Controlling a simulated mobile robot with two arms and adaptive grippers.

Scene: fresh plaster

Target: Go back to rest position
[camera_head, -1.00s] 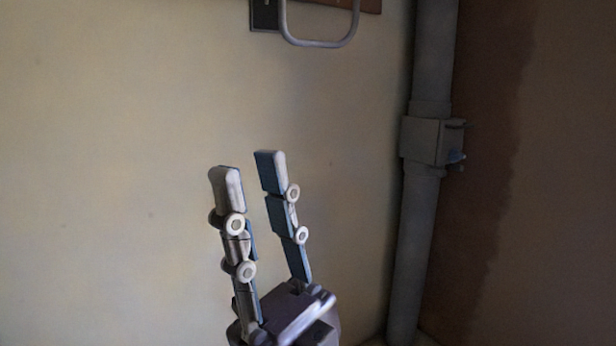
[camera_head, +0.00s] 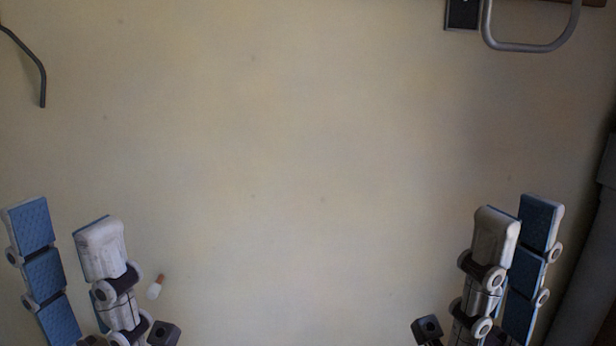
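My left gripper (camera_head: 64,218) is at the lower left, its two fingers pointing up the picture. Its fingers stand apart with nothing between them. My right gripper (camera_head: 518,214) is at the lower right, also pointing up. Its fingers partly overlap in this view, but the blue inner pads are apart and I see nothing held. Both grippers appear in front of a bare pale plaster surface (camera_head: 290,150). The lower parts of both grippers are cut off by the bottom edge.
A grey bent handle (camera_head: 530,48) is at the top right, beside a dark plate (camera_head: 462,14). A dark bent rod (camera_head: 38,70) is at the upper left. A grey pipe (camera_head: 590,255) runs along the right edge.

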